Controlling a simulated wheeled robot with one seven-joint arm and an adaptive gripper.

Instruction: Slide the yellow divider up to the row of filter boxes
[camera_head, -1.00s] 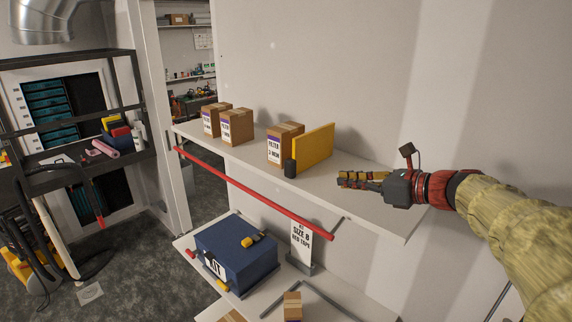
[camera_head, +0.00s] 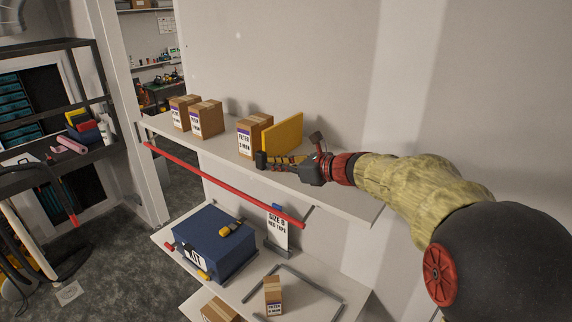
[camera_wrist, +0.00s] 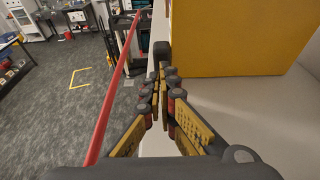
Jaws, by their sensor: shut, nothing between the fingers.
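The yellow divider (camera_head: 284,134) stands upright on the white shelf, just right of a filter box (camera_head: 250,141); I cannot tell whether they touch. A short black cylinder (camera_head: 261,160) stands at its front edge. Two more filter boxes (camera_head: 180,114) (camera_head: 207,120) stand further left, past a gap. My gripper (camera_head: 273,161) is shut and empty, low over the shelf in front of the divider, its tips near the cylinder. In the wrist view the divider (camera_wrist: 240,38) fills the upper right, and the cylinder (camera_wrist: 161,50) lies just beyond my fingertips; contact is unclear.
A red bar (camera_head: 220,186) runs along the shelf's front edge. The shelf (camera_head: 345,200) is bare to the right of my gripper. A wall closes the back.

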